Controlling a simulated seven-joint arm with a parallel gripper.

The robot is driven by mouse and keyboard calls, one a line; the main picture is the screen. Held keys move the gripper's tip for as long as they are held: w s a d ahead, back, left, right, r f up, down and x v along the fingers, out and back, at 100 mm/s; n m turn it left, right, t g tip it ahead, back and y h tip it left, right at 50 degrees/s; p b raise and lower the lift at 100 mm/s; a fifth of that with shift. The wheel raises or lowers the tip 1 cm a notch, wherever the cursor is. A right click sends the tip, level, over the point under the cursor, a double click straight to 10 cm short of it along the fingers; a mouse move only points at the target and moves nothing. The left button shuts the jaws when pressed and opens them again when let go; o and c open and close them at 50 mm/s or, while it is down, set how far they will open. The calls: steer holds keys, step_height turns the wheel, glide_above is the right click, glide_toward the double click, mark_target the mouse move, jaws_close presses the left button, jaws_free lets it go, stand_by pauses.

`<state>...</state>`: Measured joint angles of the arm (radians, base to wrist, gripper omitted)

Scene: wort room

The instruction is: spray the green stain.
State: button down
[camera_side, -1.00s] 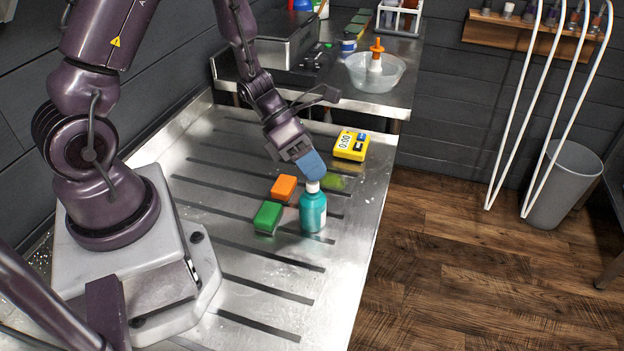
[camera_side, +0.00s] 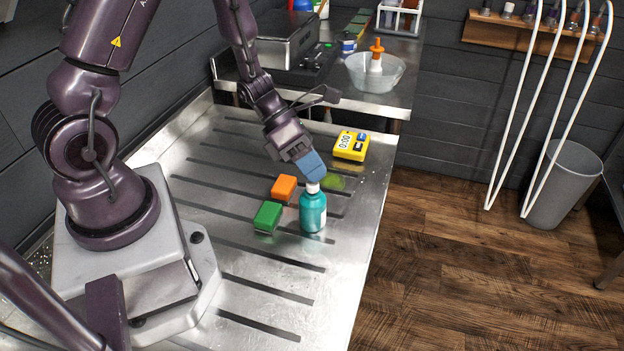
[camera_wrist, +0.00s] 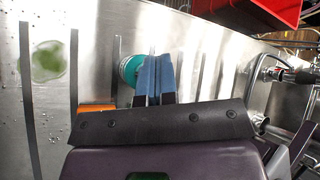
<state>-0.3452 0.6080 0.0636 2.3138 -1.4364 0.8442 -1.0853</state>
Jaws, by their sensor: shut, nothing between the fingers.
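The green stain (camera_side: 334,181) is a blurry patch on the steel drainboard (camera_side: 250,265), just behind the teal bottle; it also shows at the left of the wrist view (camera_wrist: 48,61). The teal bottle (camera_side: 313,212) with a white top stands upright on the drainboard. My gripper (camera_side: 316,175) has blue fingers, shut together with nothing between them. The fingertips are right at the bottle's top in the side view. In the wrist view the bottle (camera_wrist: 128,70) is partly hidden beside the fingers (camera_wrist: 154,75). I cannot tell whether they touch it.
An orange sponge (camera_side: 284,187) and a green sponge (camera_side: 268,216) lie left of the bottle. A yellow timer (camera_side: 350,145) sits behind the stain. A clear bowl (camera_side: 375,72) stands on the back counter. The front drainboard is clear.

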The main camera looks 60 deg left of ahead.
steer(key=shift+f, duration=0.4)
steer(key=shift+s+r, duration=0.1)
steer(key=shift+r, duration=3.35)
stand_by(0.4)
